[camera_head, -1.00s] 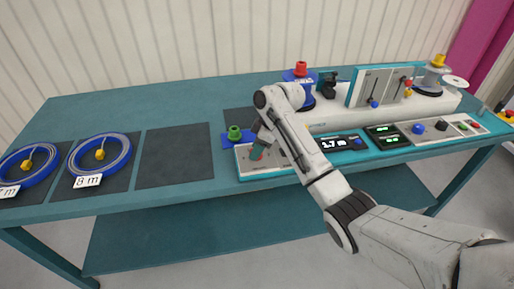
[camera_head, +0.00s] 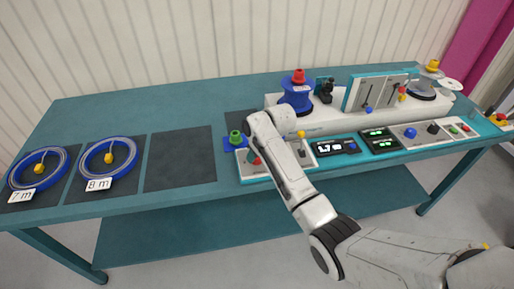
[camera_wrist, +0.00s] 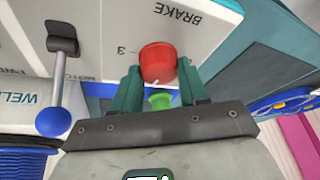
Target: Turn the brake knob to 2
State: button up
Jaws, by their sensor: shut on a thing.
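The red brake knob (camera_wrist: 158,62) is between the two green fingers of my gripper (camera_wrist: 160,92) in the wrist view. The fingers are shut on it. The panel (camera_wrist: 110,32) beside it carries the word BRAKE, upside down in this view, and a 3 at the knob's left. Any other numbers are hidden or out of view, and I cannot read a pointer on the knob. In the head view the red knob (camera_head: 256,160) shows at the left end of the control panel, partly covered by my wrist.
A lever with a blue ball (camera_wrist: 52,121) stands left of my gripper in the wrist view. A green knob (camera_head: 235,137) on a blue base is close by on the left. A blue reel (camera_head: 297,95) stands behind my arm. Cable coils (camera_head: 108,158) lie at the left.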

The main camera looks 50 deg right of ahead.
jog(key=shift+m+h+p, duration=0.8)
jog(key=shift+m+p, duration=0.1)
jog(key=shift+m, duration=1.2)
jog(key=o, duration=1.1)
jog(key=shift+c, duration=0.2)
jog(key=v, duration=1)
jog(key=shift+a+r, duration=0.2)
jog(key=shift+r, duration=0.25)
